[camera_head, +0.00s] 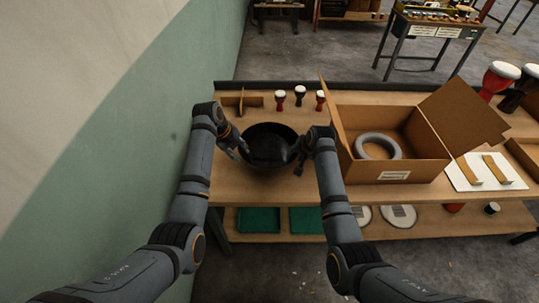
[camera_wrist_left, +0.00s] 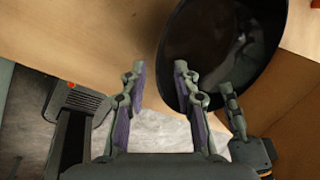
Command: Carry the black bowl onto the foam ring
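The black bowl (camera_head: 262,155) sits upright on the wooden table between my two grippers; it also shows in the left wrist view (camera_wrist_left: 228,45). The grey foam ring (camera_head: 362,142) lies inside the open cardboard box, right of the bowl. My left gripper (camera_head: 243,150) is at the bowl's left side. In the left wrist view its fingers (camera_wrist_left: 160,72) are apart, and the bowl's rim appears between them, with no grip visible. My right gripper (camera_head: 299,168) is at the bowl's right side, partly hidden by its own arm; its finger spread is unclear.
The cardboard box (camera_head: 395,172) has raised flaps and walls around the ring. Several small goblet drums (camera_head: 300,94) stand behind the bowl. A white board (camera_head: 487,172) with wooden pieces lies right of the box. Green trays (camera_head: 258,220) are on the lower shelf. A wall is at left.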

